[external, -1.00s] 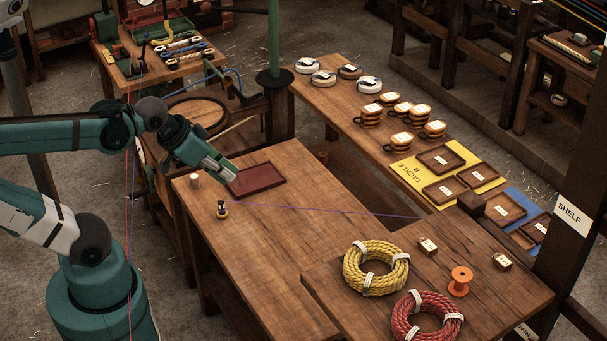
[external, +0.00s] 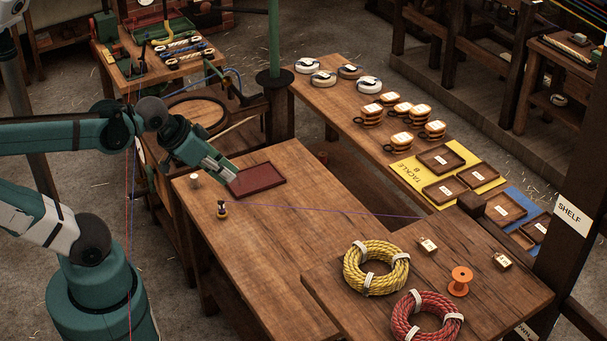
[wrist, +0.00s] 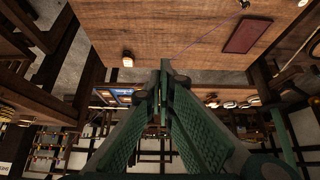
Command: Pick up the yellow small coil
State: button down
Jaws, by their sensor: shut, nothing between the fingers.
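The yellow coil (external: 377,268) lies flat on the front part of the wooden table, with white bands around it. My gripper (external: 228,176) is shut and empty, raised at the table's left end beside the dark red tray (external: 258,180), far from the yellow coil. In the wrist view my shut fingers (wrist: 164,75) point toward the table edge.
A small dark and yellow item (external: 221,209) and a pale cylinder (external: 194,180) stand near the table's left end. An orange spool (external: 460,281) and two small tagged blocks (external: 428,246) (external: 502,261) stand right of the yellow coil. A thin purple line crosses the table. The table's middle is clear.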

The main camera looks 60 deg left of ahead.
dwell(0.4)
grip_release()
dwell(0.5)
notch_tip(320, 180, up, 8)
jog(key=r+m+g+h+p, duration=0.1)
jog(key=m+g+h+p, duration=0.4)
jog(key=m+p, duration=0.65)
send_over(358, 247)
jog(key=b, duration=0.2)
jog(key=shift+f+m, duration=0.25)
jog(key=shift+m, duration=0.6)
jog(key=shift+s+d+f+h, duration=0.1)
jog(key=shift+s+d+h, duration=0.05)
jog(key=shift+d+h, duration=0.2)
